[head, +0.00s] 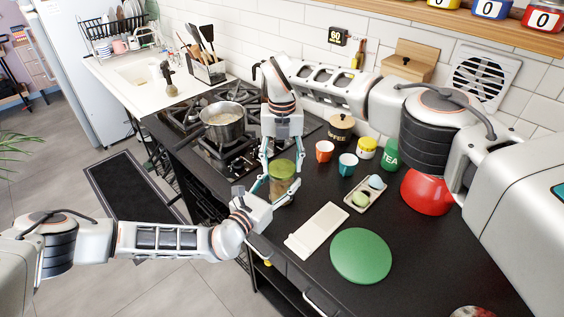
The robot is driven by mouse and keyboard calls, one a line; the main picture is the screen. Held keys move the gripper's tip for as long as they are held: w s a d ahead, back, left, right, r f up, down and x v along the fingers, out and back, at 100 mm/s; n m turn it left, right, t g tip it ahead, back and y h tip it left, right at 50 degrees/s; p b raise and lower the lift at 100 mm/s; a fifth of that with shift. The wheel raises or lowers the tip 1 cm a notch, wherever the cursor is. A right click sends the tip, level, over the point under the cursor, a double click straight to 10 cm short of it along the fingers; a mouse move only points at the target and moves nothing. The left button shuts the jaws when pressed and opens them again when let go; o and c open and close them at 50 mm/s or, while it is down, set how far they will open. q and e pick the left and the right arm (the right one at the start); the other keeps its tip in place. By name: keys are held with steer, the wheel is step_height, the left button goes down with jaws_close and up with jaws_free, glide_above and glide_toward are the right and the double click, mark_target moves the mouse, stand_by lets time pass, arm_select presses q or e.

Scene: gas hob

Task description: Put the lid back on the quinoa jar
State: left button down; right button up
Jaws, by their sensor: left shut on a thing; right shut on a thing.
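The quinoa jar (280,188) stands on the dark counter just right of the hob. Its body is pale and small in the head view, partly hidden by gripper fingers. An olive-green lid (283,168) is at the jar's top; I cannot tell whether it is seated or slightly above the rim. My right gripper (283,164) comes down from above, shut on the lid. My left gripper (272,189) reaches in from the left at a lower height, shut on the jar's body.
A pot (223,122) sits on the hob to the left. Orange (324,150) and teal (348,165) cups, a coffee canister (341,127) and an egg tray (365,195) stand to the right. A white board (316,231) and round green board (361,256) lie in front.

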steer(key=m, duration=0.3)
steer(key=o, duration=1.3)
step_height(320, 180, up, 12)
arm_select(q)
steer(key=c, duration=0.8)
jaws_free()
steer(key=shift+c, duration=0.2)
